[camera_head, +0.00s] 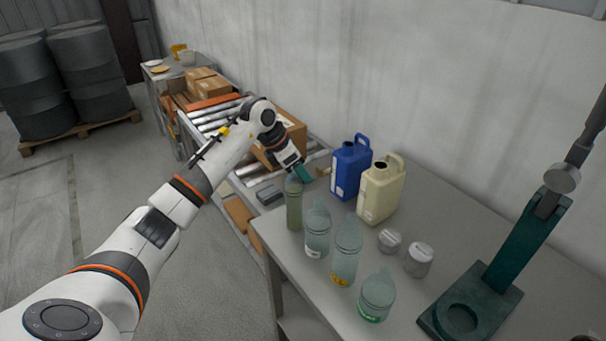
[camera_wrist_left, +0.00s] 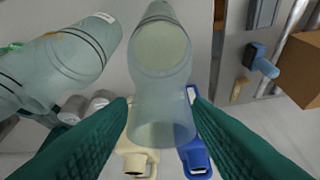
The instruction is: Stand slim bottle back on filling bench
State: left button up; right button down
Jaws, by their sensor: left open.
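The bottle I take as the slim bottle (camera_head: 294,207) is greenish, see-through and narrow, and stands upright near the left corner of the grey filling bench (camera_head: 420,200). My left gripper (camera_head: 303,174), with green fingers, is at its upper end. In the left wrist view a clear bottle (camera_wrist_left: 160,50) lies between the two open fingers; I cannot tell if they touch it. My right gripper is not in view.
Clear bottles (camera_head: 317,232) (camera_head: 346,255) (camera_head: 376,298) stand close to its right. A blue jug (camera_head: 351,168) and cream jug (camera_head: 381,190) stand behind, with small jars (camera_head: 419,260). A green press stand (camera_head: 470,305) is at right. A roller conveyor with boxes (camera_head: 288,135) adjoins the bench.

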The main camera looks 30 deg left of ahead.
pick_arm(q)
jog(key=b+v, duration=0.1)
jog(key=v, duration=0.9)
jog(key=shift+b, duration=0.4)
